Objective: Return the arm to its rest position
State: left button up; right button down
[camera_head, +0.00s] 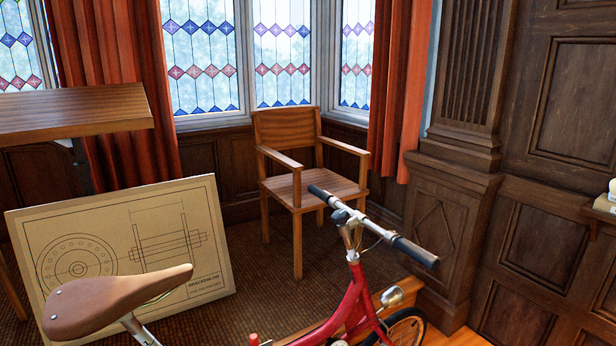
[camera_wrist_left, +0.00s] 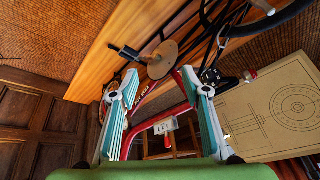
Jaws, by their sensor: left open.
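My left gripper (camera_wrist_left: 158,85) shows in the left wrist view, its two pale teal-and-white fingers spread apart. No object is clearly clasped between them. Parts of a red bicycle, seen at an odd angle, lie beyond and between the fingers; I cannot tell how near they are. Neither gripper shows in the head view. There the red bicycle (camera_head: 352,300) stands in the foreground, with a brown saddle (camera_head: 110,300) at lower left and handlebars (camera_head: 375,225) near the middle. My right gripper is in neither view.
A drawing board (camera_head: 190,290) leans at the left, below a wooden tabletop (camera_head: 75,112); it also shows in the left wrist view (camera_wrist_left: 262,140). A wooden armchair (camera_head: 295,160) stands before the windows. Wood panelling (camera_head: 545,230) closes the right. Some brown carpet is clear around the chair.

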pick_arm(q)
jog(key=s+f+g, duration=0.1)
jog(key=s+f, duration=0.2)
jog(key=f, duration=1.2)
jog(key=s+f+g, duration=0.2)
jog(key=s+f, duration=0.2)
jog(key=f, duration=1.1)
jog(key=s+a+f+g, duration=0.1)
jog(key=s+a+f, duration=0.1)
jog(key=s+f, duration=1.2)
jog(key=shift+s+a, duration=0.2)
jog(key=shift+s, duration=0.8)
jog(key=shift+r, duration=0.1)
